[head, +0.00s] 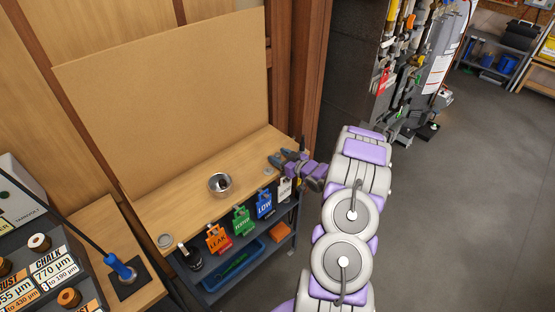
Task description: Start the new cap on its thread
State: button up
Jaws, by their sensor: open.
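My gripper (280,159) is open over the right end of the wooden shelf top, with its dark fingers pointing left. A small grey round piece (268,170) lies on the shelf top just below and left of the fingers, apart from them as far as I can see. Another grey round piece (165,240) sits at the shelf's front left corner. I cannot tell which of these, if either, is the new cap. The thread cannot be made out. Pipes and fittings (400,70) stand beyond my arm at upper right, too small to read in detail.
A metal bowl (220,184) with dark contents stands mid-shelf (190,210). Blue (264,205), green (242,221) and orange (217,238) tags hang along its front edge. A tall tan board (170,90) backs it. Open grey floor (470,200) lies at right.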

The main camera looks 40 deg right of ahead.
aim_at(279, 156)
jog(key=w, duration=0.1)
jog(key=w+f, duration=0.1)
jog(key=shift+w+f+b, duration=0.1)
jog(key=shift+w+b, duration=0.2)
jog(key=shift+w, duration=0.5)
jog(key=shift+c, duration=0.4)
jog(key=c, duration=1)
jog(key=shift+o, duration=0.2)
